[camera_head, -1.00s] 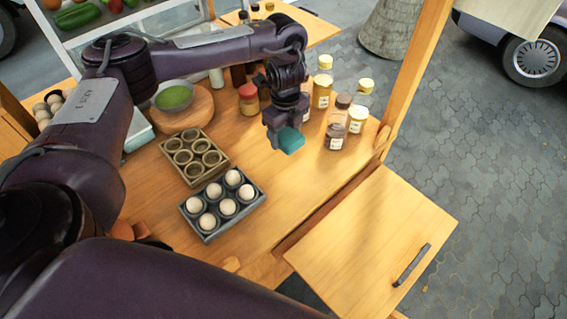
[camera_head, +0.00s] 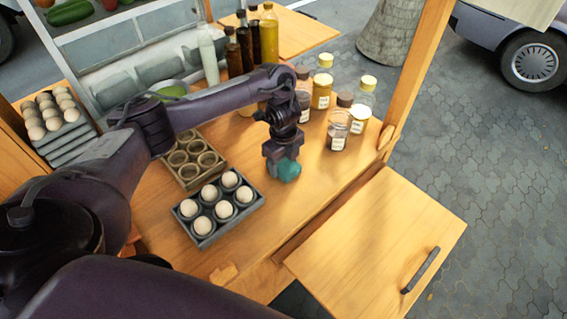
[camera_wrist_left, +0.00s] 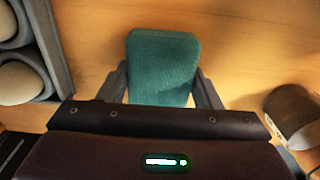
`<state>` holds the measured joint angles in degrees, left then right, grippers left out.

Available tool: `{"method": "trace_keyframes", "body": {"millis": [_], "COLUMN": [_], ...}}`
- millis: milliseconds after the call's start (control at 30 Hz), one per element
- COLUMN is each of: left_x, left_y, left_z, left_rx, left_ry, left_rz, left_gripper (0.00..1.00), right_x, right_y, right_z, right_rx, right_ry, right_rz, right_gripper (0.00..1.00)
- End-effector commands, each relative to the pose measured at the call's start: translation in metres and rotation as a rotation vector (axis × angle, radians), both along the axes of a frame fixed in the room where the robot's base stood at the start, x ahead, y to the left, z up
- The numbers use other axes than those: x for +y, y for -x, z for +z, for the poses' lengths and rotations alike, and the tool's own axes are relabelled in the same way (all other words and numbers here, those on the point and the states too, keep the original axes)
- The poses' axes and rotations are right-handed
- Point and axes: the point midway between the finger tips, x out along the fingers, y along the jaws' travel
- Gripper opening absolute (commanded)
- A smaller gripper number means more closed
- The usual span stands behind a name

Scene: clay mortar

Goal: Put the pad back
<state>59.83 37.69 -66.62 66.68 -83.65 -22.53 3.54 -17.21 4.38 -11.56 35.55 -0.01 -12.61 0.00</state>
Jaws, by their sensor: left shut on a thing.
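The pad is a small teal block (camera_head: 287,170). My left gripper (camera_head: 279,160) is shut on it, just right of the egg tray in the head view. In the left wrist view the pad (camera_wrist_left: 162,68) sits between the two fingers and hides parts of them. The pad is over or near the wooden counter (camera_head: 330,180); I cannot tell whether it touches. My right gripper is not in view.
A dark tray of eggs (camera_head: 188,239) stands left of the gripper, with an empty cup tray (camera_head: 192,181) behind it. Jars (camera_head: 338,129) and bottles (camera_head: 269,40) stand at the back and right. Stacked egg trays (camera_head: 84,133) are far left. Bare counter lies right of the gripper.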

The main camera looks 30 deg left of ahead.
Motion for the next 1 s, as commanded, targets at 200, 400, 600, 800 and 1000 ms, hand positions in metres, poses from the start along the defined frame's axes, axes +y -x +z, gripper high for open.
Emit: {"method": "trace_keyframes", "body": {"millis": [200, 400, 600, 800, 1000], "left_x": [0.000, 0.000, 0.000, 0.001, 0.001], "left_y": [0.000, 0.000, 0.000, -0.001, -0.002], "left_z": [-0.004, -0.003, -0.003, 0.017, 0.062], "left_rx": [0.000, 0.000, 0.000, -0.004, -0.005], "left_ry": [0.000, 0.000, 0.000, -0.002, -0.003], "left_rz": [0.000, 0.000, 0.000, -0.001, -0.002], "left_gripper": [0.61, 0.80, 0.80, 0.80, 0.80], "right_x": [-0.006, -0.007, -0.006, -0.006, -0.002], "right_y": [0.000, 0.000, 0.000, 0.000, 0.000], "right_z": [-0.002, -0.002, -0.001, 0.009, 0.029], "right_rx": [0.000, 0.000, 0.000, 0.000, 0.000], "right_ry": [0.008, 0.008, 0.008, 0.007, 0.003], "right_rz": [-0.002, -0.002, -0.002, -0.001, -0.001], "right_gripper": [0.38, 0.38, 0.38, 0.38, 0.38]}}
